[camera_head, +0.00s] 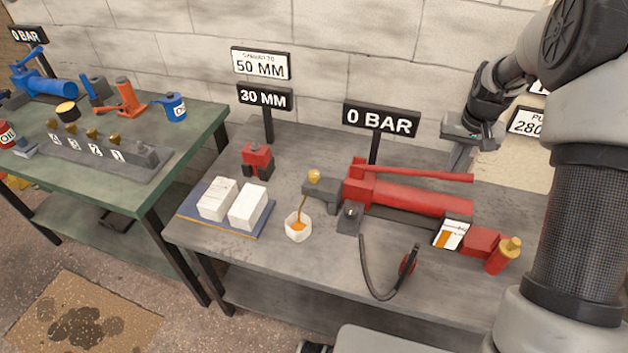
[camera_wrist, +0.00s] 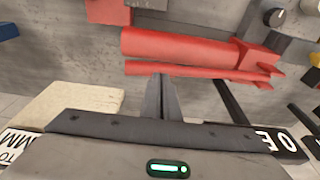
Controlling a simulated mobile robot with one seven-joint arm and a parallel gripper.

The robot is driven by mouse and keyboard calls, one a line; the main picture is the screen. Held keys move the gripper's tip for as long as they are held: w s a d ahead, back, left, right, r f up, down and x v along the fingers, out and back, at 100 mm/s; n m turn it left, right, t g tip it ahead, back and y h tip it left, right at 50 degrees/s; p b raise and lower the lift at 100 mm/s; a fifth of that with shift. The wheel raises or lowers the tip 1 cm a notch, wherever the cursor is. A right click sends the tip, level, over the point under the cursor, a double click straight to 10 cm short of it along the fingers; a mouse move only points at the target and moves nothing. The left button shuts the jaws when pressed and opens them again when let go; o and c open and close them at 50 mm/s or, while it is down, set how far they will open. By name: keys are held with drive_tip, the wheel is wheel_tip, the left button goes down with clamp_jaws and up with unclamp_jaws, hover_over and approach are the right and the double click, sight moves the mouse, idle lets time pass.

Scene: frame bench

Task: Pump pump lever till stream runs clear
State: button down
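A red hand pump (camera_head: 420,197) lies on the grey bench, with a thin red lever (camera_head: 425,174) along its top. Pump (camera_wrist: 180,46) and lever (camera_wrist: 200,71) also show in the wrist view. At the pump's left end, an amber stream (camera_head: 303,205) runs from below a brass knob (camera_head: 314,176) into a small white cup (camera_head: 298,232) holding orange liquid. My gripper (camera_head: 456,160) is above and behind the lever's right end, apart from it in the head view. In the wrist view its fingers (camera_wrist: 164,90) lie together, with nothing visible between them.
A "0 BAR" sign (camera_head: 381,119) stands behind the pump. A black hose (camera_head: 367,270) curves in front. White blocks (camera_head: 247,207) on a blue mat and a red jack (camera_head: 257,161) are at left. A green bench (camera_head: 190,128) with other tools stands farther left.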

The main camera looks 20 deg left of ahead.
drive_tip(key=b+x, duration=0.1)
drive_tip(key=x, duration=0.2)
drive_tip(key=shift+s+a+f+b, duration=0.1)
drive_tip(key=shift+s+f+b, duration=0.25)
drive_tip(key=shift+f+b, duration=0.05)
drive_tip(key=shift+w+p+v, duration=0.25)
drive_tip(key=shift+p+v, duration=0.6)
drive_tip(key=shift+v, duration=0.45)
drive_tip(key=shift+w+p+v, duration=0.3)
drive_tip(key=shift+p+v, duration=0.5)
drive_tip(key=shift+v, duration=0.45)
drive_tip(key=shift+w+p+v, duration=0.25)
drive_tip(key=shift+p+v, duration=0.6)
drive_tip(key=shift+v, duration=0.45)
drive_tip(key=shift+r, duration=0.25)
drive_tip(key=shift+w+p+v, duration=0.25)
drive_tip(key=shift+p+v, duration=0.55)
drive_tip(key=shift+v, duration=0.35)
drive_tip(key=shift+w+p+v, duration=0.25)
drive_tip(key=shift+p+v, duration=0.55)
drive_tip(key=shift+v, duration=0.4)
drive_tip(key=shift+r, duration=0.15)
